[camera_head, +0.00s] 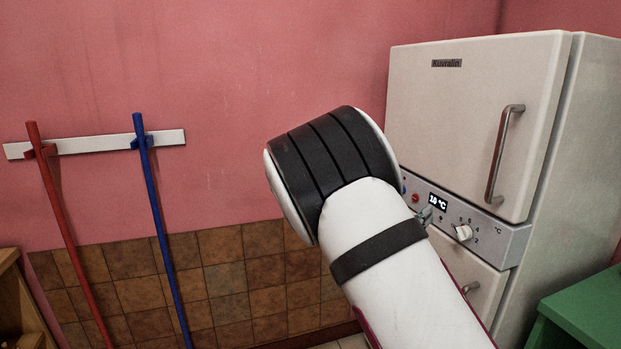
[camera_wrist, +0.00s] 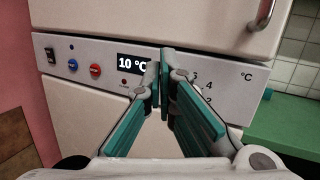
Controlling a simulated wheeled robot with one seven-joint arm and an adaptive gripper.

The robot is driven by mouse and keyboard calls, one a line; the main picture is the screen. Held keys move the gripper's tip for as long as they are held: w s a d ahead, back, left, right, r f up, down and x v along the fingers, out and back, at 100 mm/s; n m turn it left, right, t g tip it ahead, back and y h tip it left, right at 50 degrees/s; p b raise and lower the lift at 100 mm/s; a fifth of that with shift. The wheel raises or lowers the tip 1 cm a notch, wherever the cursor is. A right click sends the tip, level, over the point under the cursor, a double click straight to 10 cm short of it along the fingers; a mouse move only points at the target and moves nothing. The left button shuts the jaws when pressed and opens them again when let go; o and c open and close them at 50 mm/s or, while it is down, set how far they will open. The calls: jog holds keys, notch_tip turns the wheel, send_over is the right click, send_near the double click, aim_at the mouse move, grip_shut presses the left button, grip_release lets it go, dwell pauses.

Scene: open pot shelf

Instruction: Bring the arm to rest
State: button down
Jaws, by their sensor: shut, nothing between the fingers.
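My gripper (camera_wrist: 162,68) is shut and empty in the wrist view, its two green-lined fingers meeting in front of the fridge's control panel (camera_wrist: 55,62). The fingers cover part of the panel's dial area; whether they touch it I cannot tell. In the head view my white and black arm rises from the lower right and hides part of the fridge (camera_head: 480,95). A small grey part of my gripper (camera_head: 426,214) shows beside the dial (camera_head: 463,232). The display (camera_head: 438,202) shows 10 °C in the wrist view.
The fridge's upper door, with a handle (camera_head: 504,155), looks closed. A green surface (camera_head: 590,305) stands at the right. A red pole (camera_head: 62,215) and a blue pole (camera_head: 158,215) hang from a white rail (camera_head: 95,143) on the left wall. A wooden unit (camera_head: 22,300) stands at the lower left.

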jog(key=s+d+r+m+g+p, duration=0.1)
jog(key=s+d+r+m+g, duration=0.1)
jog(key=s+d+m+g, duration=0.3)
jog(key=s+d+r+m+g+p, duration=0.1)
jog(key=s+d+r+m+g, duration=0.15)
jog(key=s+d+m, duration=0.4)
jog(key=s+a+r+m+g+y+p, duration=0.1)
jog(key=s+m+g+y, duration=0.15)
jog(key=s, duration=0.45)
jog(key=s+a+m+g+y, duration=0.2)
jog(key=s+m+y, duration=0.1)
jog(key=s, duration=0.4)
jog(key=s+a+r+m+t+y+p, duration=0.1)
jog(key=s+a+r+m+y+p, duration=0.1)
jog(key=s+a+m+y, duration=0.3)
jog(key=s+a+r+m+t+y+p, duration=0.2)
jog(key=s+a+m+y, duration=0.3)
jog(key=s+a, duration=0.5)
jog(key=s+r, duration=0.1)
jog(key=s, duration=0.3)
jog(key=shift+s+a+r+t, duration=0.3)
jog(key=shift+s+a+r, duration=0.05)
jog(key=c, duration=2.3)
grip_release()
